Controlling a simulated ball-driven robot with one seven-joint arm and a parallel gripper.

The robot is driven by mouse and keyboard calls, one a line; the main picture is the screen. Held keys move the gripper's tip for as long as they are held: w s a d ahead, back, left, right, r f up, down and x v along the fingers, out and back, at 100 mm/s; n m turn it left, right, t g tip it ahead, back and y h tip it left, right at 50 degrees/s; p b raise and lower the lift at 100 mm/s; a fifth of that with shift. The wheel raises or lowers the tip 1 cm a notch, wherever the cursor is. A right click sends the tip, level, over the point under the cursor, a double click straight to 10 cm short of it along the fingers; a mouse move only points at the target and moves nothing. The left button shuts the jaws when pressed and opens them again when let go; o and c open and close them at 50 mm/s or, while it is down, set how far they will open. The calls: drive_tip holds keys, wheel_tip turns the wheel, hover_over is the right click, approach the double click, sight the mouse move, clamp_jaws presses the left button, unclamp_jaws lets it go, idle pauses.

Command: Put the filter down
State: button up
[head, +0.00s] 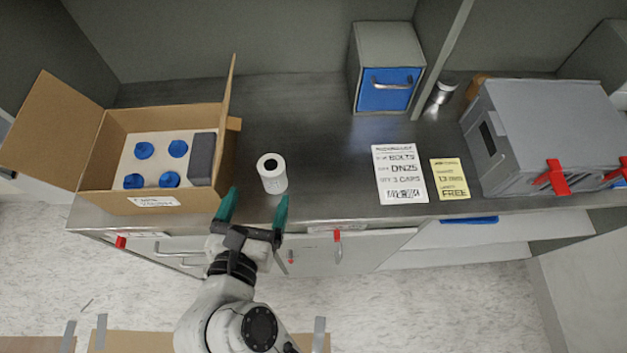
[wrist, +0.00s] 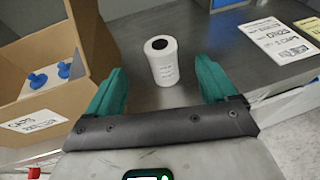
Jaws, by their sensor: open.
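The filter (head: 272,174) is a white cylinder with a dark hole in its top. It stands upright on the grey counter (head: 310,130), right of the cardboard box. In the wrist view the filter (wrist: 162,62) stands beyond the fingertips, roughly midway between them. My gripper (head: 254,203) is open at the counter's front edge, its two green fingers spread wide on either side and pointing toward the filter. The fingers (wrist: 160,85) look apart from the filter, with nothing held between them.
An open cardboard box (head: 150,202) with several blue caps stands left. A small blue-fronted cabinet (head: 387,80) stands at the back. Two printed cards (head: 400,174) lie right of the filter. A grey case (head: 545,130) with red latches stands far right. Counter behind the filter is clear.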

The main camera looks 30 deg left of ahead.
drive_tip(key=w+d+r+n+t+y, duration=0.4)
drive_tip(key=w+d+r+n+y, duration=0.65)
drive_tip(key=n, duration=0.85)
drive_tip(key=s+d+f+n+g+h, duration=0.2)
drive_tip(key=d+f+n+g+h, duration=0.25)
drive_tip(key=d+f+n, duration=0.4)
drive_tip(key=s+d+f+n+g+h, duration=0.2)
drive_tip(key=d+f+n+g+h, duration=0.3)
drive_tip(key=d+f, duration=0.55)
drive_tip(key=s+d+f+g+h, duration=0.2)
drive_tip(key=s+d+g+h, duration=0.1)
drive_tip(key=s+d, duration=0.4)
drive_tip(key=s+d+f+m+g+h, duration=0.1)
drive_tip(key=s+d+f+g+h, duration=0.2)
drive_tip(key=s+d, duration=0.4)
drive_tip(key=d+g, duration=0.1)
drive_tip(key=d, duration=0.2)
drive_tip(key=shift+d, duration=0.4)
